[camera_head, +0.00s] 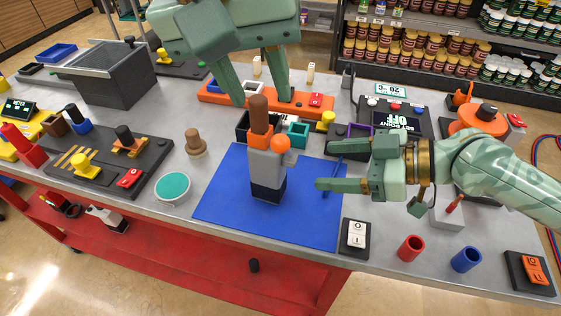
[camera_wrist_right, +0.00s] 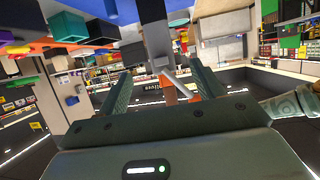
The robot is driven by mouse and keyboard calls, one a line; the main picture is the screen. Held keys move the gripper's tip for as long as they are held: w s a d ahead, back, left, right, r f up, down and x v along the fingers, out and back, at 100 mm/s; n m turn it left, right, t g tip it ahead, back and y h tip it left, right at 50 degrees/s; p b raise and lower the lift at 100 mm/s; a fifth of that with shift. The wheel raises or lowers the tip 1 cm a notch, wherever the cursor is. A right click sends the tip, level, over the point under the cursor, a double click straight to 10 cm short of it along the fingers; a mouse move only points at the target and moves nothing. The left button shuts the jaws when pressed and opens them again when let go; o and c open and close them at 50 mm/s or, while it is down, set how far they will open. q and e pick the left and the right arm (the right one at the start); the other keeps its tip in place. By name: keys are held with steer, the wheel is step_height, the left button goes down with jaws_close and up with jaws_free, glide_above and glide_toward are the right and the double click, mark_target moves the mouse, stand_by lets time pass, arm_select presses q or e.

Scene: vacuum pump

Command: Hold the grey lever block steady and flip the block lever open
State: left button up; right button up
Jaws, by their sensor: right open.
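The grey lever block (camera_head: 266,164) stands upright on the blue mat (camera_head: 225,205), with a dark base, an orange upper part and an orange ball (camera_head: 280,143) at its right. A brown handle (camera_head: 258,112) sticks up from its top. My left gripper (camera_head: 255,101) comes down from above, its fingers spread around the handle's top; contact is unclear. My right gripper (camera_head: 328,165) is open right of the block, its fingers pointing at it and apart from it. In the right wrist view the block (camera_wrist_right: 157,45) hangs from the top between the fingers (camera_wrist_right: 161,85), with orange below.
An orange rail (camera_head: 212,96) and small bins (camera_head: 297,135) stand behind the mat. A brown knob (camera_head: 195,143) and a teal-topped disc (camera_head: 173,188) are left of it. A switch box (camera_head: 355,238) and red (camera_head: 410,248) and blue (camera_head: 466,260) cups stand at the front right.

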steer(key=x, duration=1.2)
steer(key=shift+w+a, duration=0.1)
steer(key=shift+w, duration=0.05)
steer(key=c, duration=1.2)
arm_select(q)
steer(key=shift+f, duration=0.2)
jaws_close()
arm_select(e)
steer(key=shift+c, duration=0.2)
arm_select(q)
steer(key=n+g+h, duration=0.2)
steer(key=n+h, duration=1.9)
steer(key=n, duration=0.8)
glide_toward(286, 142)
steer(key=s+d+f, duration=0.1)
steer(key=s+f, duration=0.2)
steer(key=f, duration=0.2)
steer(key=shift+s, duration=0.4)
